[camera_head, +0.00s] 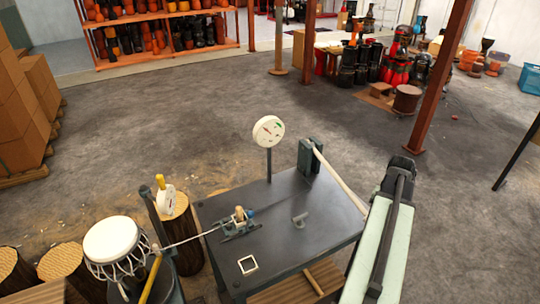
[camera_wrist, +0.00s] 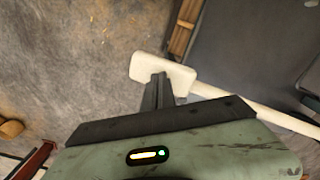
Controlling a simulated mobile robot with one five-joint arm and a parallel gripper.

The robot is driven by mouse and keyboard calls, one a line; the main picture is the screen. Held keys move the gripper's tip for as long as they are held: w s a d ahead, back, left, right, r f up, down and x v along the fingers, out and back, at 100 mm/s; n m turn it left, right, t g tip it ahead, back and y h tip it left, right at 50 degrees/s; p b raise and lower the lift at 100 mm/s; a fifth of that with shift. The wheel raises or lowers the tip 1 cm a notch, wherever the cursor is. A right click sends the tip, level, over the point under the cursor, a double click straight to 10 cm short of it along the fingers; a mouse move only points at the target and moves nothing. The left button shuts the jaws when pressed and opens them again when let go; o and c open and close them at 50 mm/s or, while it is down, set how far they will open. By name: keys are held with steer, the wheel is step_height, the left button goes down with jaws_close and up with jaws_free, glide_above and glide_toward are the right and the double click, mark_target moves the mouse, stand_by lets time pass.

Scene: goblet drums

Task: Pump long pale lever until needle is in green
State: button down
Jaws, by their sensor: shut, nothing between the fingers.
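The long pale lever (camera_head: 341,182) runs from a dark green bracket (camera_head: 309,157) at the table's back right, sloping down toward my arm, which hides its far end. In the wrist view the lever's broad pale end (camera_wrist: 178,72) and thinner shaft (camera_wrist: 245,107) show. My gripper (camera_wrist: 159,84) is shut and empty, its dark fingertips overlapping that broad end in the picture. I cannot tell whether they touch. The round white gauge (camera_head: 268,131) stands on a post at the table's back edge. A small green mark shows at its upper right; the needle is too small to read surely.
The dark table (camera_head: 275,215) carries a small clamp device (camera_head: 237,222) with a rod reaching left toward a white-headed drum (camera_head: 112,240). Stacked boxes (camera_head: 22,105) are at far left. Floor behind the table is clear.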

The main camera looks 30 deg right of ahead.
step_height(320, 180, up, 17)
steer(key=s+p, duration=0.1)
steer(key=p, duration=1.4)
steer(key=shift+p, duration=0.35)
steer(key=f+b, duration=1.8)
steer(key=shift+w+f, duration=0.15)
steer(key=shift+w, duration=0.25)
step_height(320, 180, up, 18)
steer(key=s+p, duration=0.1)
steer(key=p, duration=1.7)
steer(key=shift+s, duration=0.1)
